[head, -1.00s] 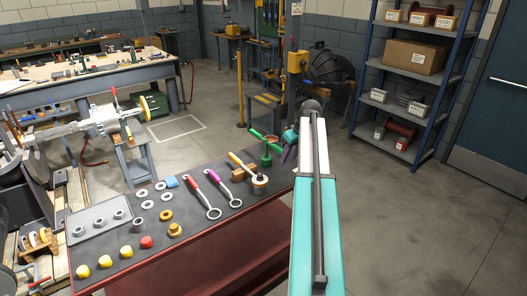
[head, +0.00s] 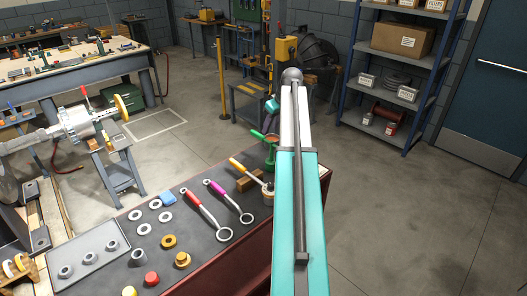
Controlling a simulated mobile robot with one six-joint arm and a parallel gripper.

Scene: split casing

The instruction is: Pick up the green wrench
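The green wrench (head: 257,135) is at the far right end of the dark-topped bench. Its green handle shows to the left of my arm, at a green stand-like piece (head: 271,158) with a brown top. My arm hides what lies to the right, so I cannot see the whole wrench. My gripper (head: 268,123) is small and mostly hidden behind my arm, just above the wrench in the picture. I cannot tell whether it touches the wrench or whether its fingers are open.
An orange-handled tool (head: 240,166) on a wooden block, a magenta wrench (head: 219,191) and a red wrench (head: 197,203) lie nearer on the bench (head: 222,255). Several rings and a grey tray (head: 88,252) are at left. Open floor lies right, before a shelf (head: 358,80).

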